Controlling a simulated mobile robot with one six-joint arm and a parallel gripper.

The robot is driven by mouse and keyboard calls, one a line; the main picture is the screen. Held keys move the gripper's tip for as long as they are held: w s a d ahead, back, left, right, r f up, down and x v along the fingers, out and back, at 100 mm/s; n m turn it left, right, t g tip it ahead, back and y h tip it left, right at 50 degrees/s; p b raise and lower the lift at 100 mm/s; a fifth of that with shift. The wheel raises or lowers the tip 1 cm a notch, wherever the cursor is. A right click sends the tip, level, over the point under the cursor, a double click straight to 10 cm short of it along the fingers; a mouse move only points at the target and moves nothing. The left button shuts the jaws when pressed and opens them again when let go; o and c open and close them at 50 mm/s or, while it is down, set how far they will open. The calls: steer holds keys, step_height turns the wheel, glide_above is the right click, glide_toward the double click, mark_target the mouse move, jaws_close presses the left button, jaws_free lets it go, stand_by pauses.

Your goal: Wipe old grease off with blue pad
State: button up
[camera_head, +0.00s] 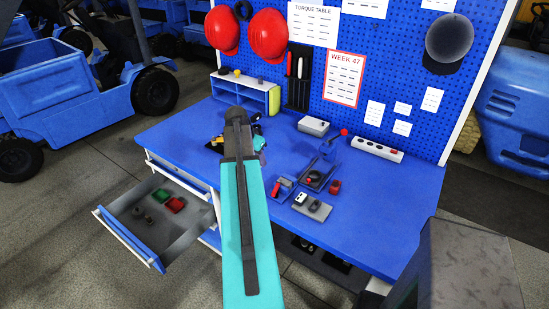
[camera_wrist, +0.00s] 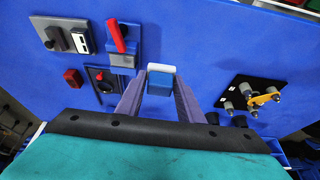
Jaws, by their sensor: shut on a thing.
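In the wrist view my gripper (camera_wrist: 158,95) has its purple fingers closed on a small blue pad (camera_wrist: 161,84) with a white top. The pad is over the blue bench top; I cannot tell whether it touches it. A black plate (camera_wrist: 240,86) with several pegs and a yellow piece lies to its right. In the head view my arm hides most of the gripper and the pad. I cannot make out any grease.
A grey plate with a knob and white switch (camera_wrist: 60,36) and a red block (camera_wrist: 73,78) are at the left. In the head view a drawer (camera_head: 130,240) stands open at left, and a power strip (camera_head: 377,149) lies at the back. The bench's right side is clear.

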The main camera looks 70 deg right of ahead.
steer(key=s+d+m, duration=0.1)
steer(key=s+d, duration=0.2)
steer(key=s, duration=0.3)
steer(key=shift+s+d+f+m+g, duration=0.2)
steer(key=shift+d+m+g, duration=0.1)
steer(key=shift+d+m, duration=0.1)
